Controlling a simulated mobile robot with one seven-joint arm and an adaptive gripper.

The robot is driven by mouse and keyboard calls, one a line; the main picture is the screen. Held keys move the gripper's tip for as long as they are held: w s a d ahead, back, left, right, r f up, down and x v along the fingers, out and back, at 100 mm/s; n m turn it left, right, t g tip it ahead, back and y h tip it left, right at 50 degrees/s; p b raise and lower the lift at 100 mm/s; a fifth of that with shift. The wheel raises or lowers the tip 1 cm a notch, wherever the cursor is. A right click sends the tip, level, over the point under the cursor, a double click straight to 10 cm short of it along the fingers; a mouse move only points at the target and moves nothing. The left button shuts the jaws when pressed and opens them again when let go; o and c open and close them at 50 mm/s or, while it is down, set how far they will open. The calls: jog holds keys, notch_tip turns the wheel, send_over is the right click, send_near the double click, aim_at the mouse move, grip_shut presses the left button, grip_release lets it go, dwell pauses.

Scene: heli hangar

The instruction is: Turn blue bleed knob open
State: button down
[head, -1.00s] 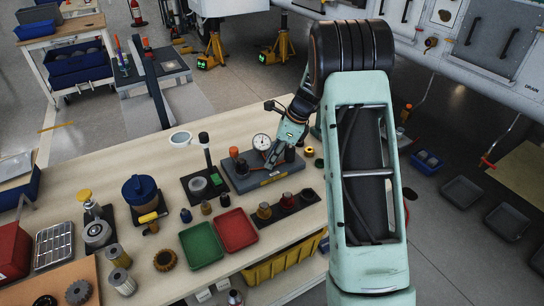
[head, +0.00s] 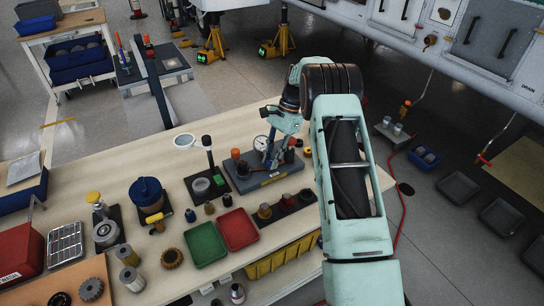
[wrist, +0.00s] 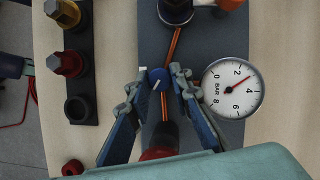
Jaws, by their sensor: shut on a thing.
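The blue bleed knob (wrist: 159,78), with a white mark on top, is between my fingertips in the wrist view. My gripper (wrist: 158,84) is shut on it from both sides. The knob sits over the dark grey test block (wrist: 208,29), which also shows on the bench in the head view (head: 250,183). A round white pressure gauge (wrist: 233,88) stands right of the knob; its red needle points between 2 and 4 bar. In the head view my gripper (head: 274,160) is at the block beside the gauge (head: 261,142), and the knob is too hidden to make out.
A rack of fittings (head: 285,205) lies in front of the block. Green (head: 204,244) and red (head: 238,229) trays are on the bench (head: 130,165). Aircraft panels (head: 485,45) hang behind at the right.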

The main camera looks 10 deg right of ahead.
aim_at(271, 160)
jog(key=n+h, duration=0.1)
jog(key=n, duration=0.2)
jog(key=n+g+h, duration=0.1)
jog(key=n, duration=0.2)
jog(key=shift+w+a+g, duration=0.1)
jog(key=shift+w+g, duration=0.05)
jog(key=shift+g, duration=0.15)
jog(key=shift+n, duration=0.3)
jog(key=c, duration=1.7)
grip_release()
jog(key=shift+c, duration=0.2)
notch_tip(271, 160, up, 10)
